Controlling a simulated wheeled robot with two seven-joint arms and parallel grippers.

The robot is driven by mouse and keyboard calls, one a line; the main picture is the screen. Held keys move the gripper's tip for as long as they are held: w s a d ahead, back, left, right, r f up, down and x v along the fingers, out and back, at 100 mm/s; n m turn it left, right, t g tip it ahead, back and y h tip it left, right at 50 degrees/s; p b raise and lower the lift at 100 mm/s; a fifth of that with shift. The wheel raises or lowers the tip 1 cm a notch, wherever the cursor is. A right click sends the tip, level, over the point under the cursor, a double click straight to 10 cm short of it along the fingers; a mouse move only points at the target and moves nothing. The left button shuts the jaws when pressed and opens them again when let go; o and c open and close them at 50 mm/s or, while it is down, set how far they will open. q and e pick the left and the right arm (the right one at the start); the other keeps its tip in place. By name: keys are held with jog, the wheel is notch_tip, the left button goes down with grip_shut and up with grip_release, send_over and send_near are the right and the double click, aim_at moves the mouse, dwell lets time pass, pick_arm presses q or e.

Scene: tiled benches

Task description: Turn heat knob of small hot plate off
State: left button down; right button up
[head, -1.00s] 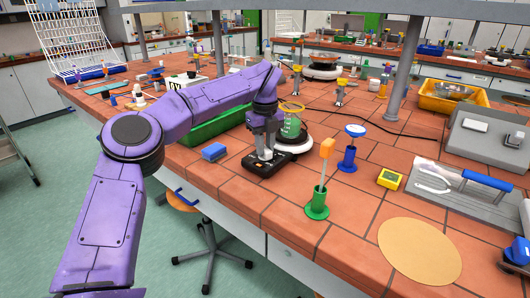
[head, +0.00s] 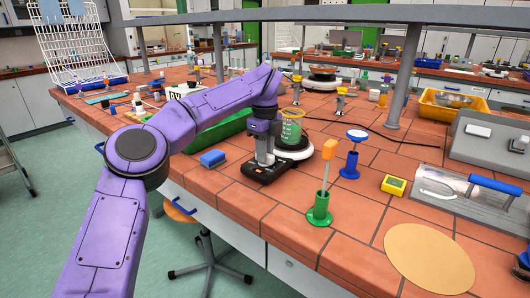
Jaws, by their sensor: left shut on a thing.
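The small hot plate has a black control box (head: 268,174) near the bench's front edge and a white round plate part (head: 294,153) behind it. A beaker with green liquid (head: 291,130) stands on the plate part. My left gripper (head: 265,159) points down onto the top of the control box, shut on the heat knob there. The knob itself is hidden by the fingers, so its setting cannot be read. My right gripper is not in view.
A green stand with an orange-handled tool (head: 321,207) and a blue stand (head: 350,165) are to the right. Bare tiles lie in front.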

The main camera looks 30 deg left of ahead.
pick_arm(q)
jog(key=c, duration=1)
grip_release()
jog(key=shift+o, duration=0.2)
notch_tip(320, 180, up, 11)
jog(key=p, duration=0.4)
jog(key=shift+f, duration=0.2)
